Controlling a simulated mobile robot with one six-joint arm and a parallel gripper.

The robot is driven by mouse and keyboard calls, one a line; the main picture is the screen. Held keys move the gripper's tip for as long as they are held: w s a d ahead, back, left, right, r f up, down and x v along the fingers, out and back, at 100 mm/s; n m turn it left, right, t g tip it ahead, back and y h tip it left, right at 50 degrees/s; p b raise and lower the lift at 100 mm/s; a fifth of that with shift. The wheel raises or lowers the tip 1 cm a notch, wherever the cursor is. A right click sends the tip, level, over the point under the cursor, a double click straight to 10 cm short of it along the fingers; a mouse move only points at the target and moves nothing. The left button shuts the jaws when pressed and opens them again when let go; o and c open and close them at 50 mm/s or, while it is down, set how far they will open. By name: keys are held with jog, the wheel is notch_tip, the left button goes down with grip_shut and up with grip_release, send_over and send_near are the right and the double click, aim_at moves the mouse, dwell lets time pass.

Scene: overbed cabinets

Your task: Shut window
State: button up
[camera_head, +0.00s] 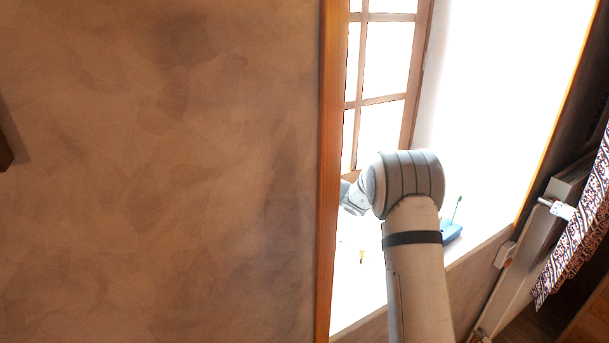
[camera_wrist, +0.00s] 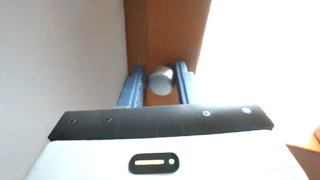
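The window (camera_head: 404,100), a wooden sash with several panes, stands in the bright recess at upper middle in the head view. It appears swung at an angle to the opening. In the wrist view a wooden frame member (camera_wrist: 190,35) carries a round silver knob (camera_wrist: 160,80). My gripper (camera_wrist: 160,90) has its two blue fingers apart, one on each side of the knob. Whether they touch it is not clear. In the head view my arm covers the lower part of the window, and my fingers are hidden.
A wooden post (camera_head: 328,170) edges the recess beside a brown wall (camera_head: 160,170). A blue object (camera_head: 452,232) with a green stem stands on the sill, right of my arm. A radiator (camera_head: 530,255) and patterned curtain (camera_head: 585,225) are at right.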

jog(key=shift+o, duration=1)
jog(key=shift+a+r, duration=0.3)
jog(key=shift+r, duration=0.25)
jog(key=shift+d, duration=0.1)
jog(key=f+b+v, duration=0.1)
jog(key=b+v, duration=0.1)
jog(key=v, duration=0.6)
